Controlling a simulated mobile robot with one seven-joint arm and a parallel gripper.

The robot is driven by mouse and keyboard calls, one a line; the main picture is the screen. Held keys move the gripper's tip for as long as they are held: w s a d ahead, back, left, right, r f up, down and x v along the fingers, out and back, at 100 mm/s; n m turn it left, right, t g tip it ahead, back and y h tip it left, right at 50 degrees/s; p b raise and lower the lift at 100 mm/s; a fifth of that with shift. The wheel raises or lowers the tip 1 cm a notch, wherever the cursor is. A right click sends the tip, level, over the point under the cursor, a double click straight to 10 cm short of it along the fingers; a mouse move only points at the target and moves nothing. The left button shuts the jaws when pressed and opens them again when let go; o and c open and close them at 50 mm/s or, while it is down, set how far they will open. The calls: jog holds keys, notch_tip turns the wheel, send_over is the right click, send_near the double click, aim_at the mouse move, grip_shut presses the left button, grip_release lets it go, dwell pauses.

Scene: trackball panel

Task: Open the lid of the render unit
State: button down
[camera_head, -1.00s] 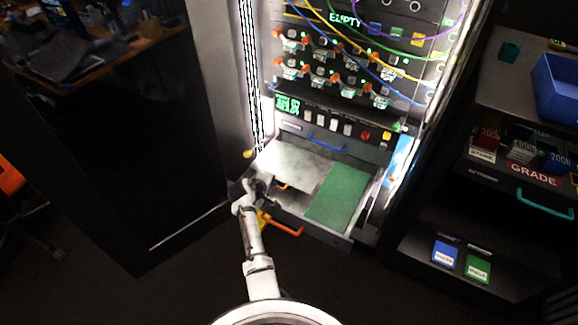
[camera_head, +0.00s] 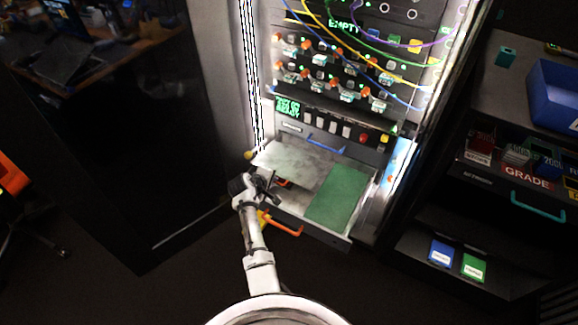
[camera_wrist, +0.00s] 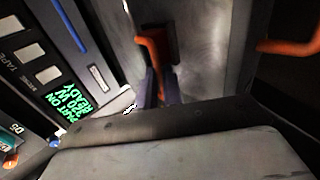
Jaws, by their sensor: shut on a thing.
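The render unit (camera_head: 292,202) is a drawer-like unit pulled out at the bottom of the rack. Its pale grey metal lid (camera_head: 300,157) lies on the left part, beside a green panel (camera_head: 340,196); the lid's near left edge looks slightly raised. My gripper (camera_head: 267,188) is at that edge, beside a small orange handle (camera_head: 283,183). In the wrist view an orange handle (camera_wrist: 149,50) stands against a dark part near my gripper.
A larger orange handle (camera_head: 285,228) is on the unit's front. A green-lit display (camera_head: 288,107) and a blue handle (camera_head: 326,145) are above it. Cables hang across the rack. A dark shelf unit (camera_head: 485,215) stands to the right, a dark cabinet (camera_head: 110,140) to the left.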

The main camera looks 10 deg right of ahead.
jog(key=shift+r, duration=0.15)
jog(key=r+p, duration=0.1)
jog(key=r, duration=0.1)
jog(key=r+p, duration=0.1)
jog(key=shift+w+d+p, duration=0.25)
jog(key=shift+w+p, duration=0.1)
jog(key=shift+w+d+r+p, duration=0.25)
jog(key=shift+r+p, duration=0.3)
jog(key=shift+r, duration=0.15)
jog(key=shift+w+d+r+p, duration=0.1)
jog(key=shift+w+r+p, duration=0.15)
jog(key=shift+r+p, duration=0.35)
jog(key=shift+r, duration=0.2)
jog(key=shift+w+d+r+p, duration=0.25)
jog(key=shift+w+r+p, duration=0.15)
jog(key=shift+r, duration=0.25)
jog(key=shift+w+d+r+p, duration=0.25)
jog(key=shift+r+p, duration=0.1)
jog(key=shift+r, duration=0.3)
